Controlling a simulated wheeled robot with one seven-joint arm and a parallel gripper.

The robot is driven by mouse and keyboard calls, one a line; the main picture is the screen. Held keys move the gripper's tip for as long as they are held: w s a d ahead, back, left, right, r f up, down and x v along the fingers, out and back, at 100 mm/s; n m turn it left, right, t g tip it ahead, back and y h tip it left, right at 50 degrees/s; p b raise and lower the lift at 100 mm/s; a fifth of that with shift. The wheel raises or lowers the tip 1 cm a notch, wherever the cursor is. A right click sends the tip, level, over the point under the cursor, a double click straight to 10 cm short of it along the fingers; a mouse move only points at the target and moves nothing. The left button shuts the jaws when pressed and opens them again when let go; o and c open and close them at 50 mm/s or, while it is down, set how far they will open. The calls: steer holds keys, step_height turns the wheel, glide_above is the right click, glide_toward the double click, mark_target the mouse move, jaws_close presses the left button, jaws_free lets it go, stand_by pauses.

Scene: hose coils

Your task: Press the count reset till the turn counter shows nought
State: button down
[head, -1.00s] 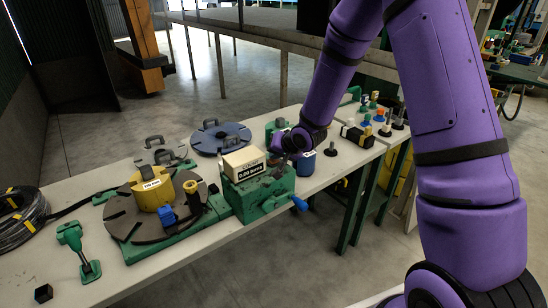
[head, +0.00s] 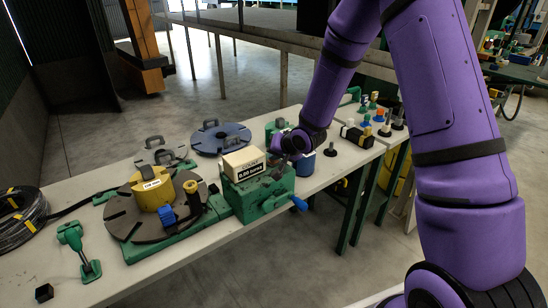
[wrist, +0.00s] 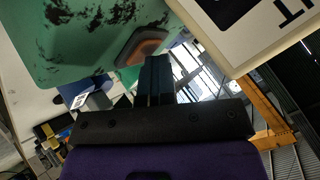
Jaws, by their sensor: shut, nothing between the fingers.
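The turn counter (head: 244,163) is a cream box with a black-on-white display on the green housing (head: 258,194). Its display seems to read 0.00 turns, though the print is small. In the wrist view the counter's cream edge (wrist: 235,50) fills the upper right. The count reset (wrist: 146,45) looks like a reddish-brown button on the green housing's face. My gripper (wrist: 157,62) is shut and empty, its fingertips right by the button; I cannot tell whether they touch it. In the head view my gripper (head: 280,165) is just right of the counter, and the button is hidden there.
A dark round plate with a yellow drum (head: 150,190) stands left of the housing. A blue crank handle (head: 299,204) sticks out at its front right. A blue disc (head: 220,138) lies behind. Several small fittings stand at the bench's right end.

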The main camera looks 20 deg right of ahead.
steer(key=shift+s+d+f+g, duration=0.15)
steer(key=shift+s+f+g, duration=0.15)
steer(key=shift+s+f, duration=0.1)
stand_by(0.7)
steer(key=shift+w+r, duration=0.1)
steer(key=shift+r, duration=0.45)
steer(key=shift+w+r, duration=0.1)
steer(key=shift+r, duration=2.5)
steer(key=shift+r, duration=0.1)
